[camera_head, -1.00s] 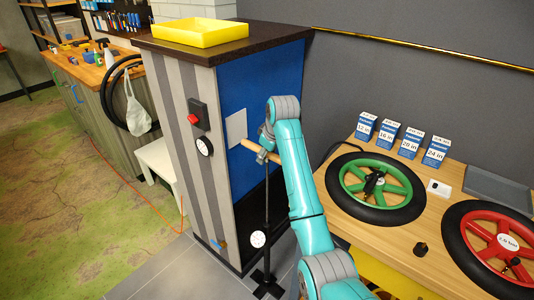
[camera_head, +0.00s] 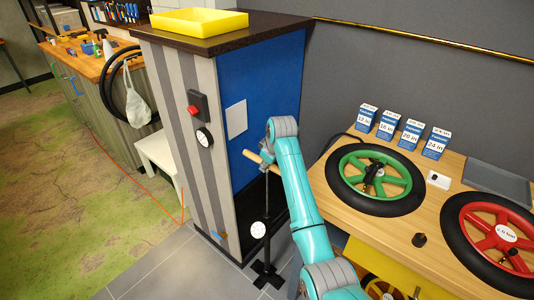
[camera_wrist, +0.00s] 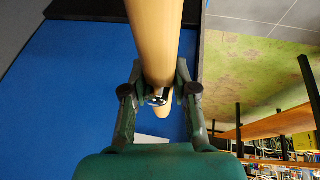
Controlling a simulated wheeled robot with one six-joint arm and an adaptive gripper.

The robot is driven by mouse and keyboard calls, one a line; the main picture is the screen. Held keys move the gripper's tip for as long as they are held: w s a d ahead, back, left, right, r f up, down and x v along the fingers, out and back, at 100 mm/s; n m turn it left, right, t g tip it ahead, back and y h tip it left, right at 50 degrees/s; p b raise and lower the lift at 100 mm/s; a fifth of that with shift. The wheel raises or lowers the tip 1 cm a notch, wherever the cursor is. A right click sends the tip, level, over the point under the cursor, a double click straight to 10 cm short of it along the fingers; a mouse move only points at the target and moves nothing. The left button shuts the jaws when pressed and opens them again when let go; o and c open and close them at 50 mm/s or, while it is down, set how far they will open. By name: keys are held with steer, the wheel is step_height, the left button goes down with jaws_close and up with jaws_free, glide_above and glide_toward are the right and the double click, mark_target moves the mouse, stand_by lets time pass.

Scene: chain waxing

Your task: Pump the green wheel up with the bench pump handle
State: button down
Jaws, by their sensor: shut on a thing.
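The bench pump stands on the floor beside the striped cabinet, with a thin upright rod, a white gauge (camera_head: 258,229) and a black foot (camera_head: 267,276). My gripper (camera_head: 267,158) is shut on its wooden handle (camera_head: 252,157). In the wrist view the handle (camera_wrist: 158,40) runs between my two fingers (camera_wrist: 160,95). The green wheel (camera_head: 392,181) lies flat on the wooden bench, its black tyre around it. A black fitting sits at its hub. The gauge reading is too small to tell.
A red wheel (camera_head: 480,228) lies to the right on the bench (camera_head: 350,218). Several blue-and-white boxes stand behind the green wheel. The cabinet (camera_head: 275,90) with a yellow tray (camera_head: 199,21) rises close to the pump. Grey floor is free in front.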

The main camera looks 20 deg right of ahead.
steer(key=shift+f, duration=0.35)
steer(key=c, duration=0.9)
jaws_free()
steer(key=shift+d, duration=0.1)
steer(key=shift+r, duration=0.1)
steer(key=v, duration=1.2)
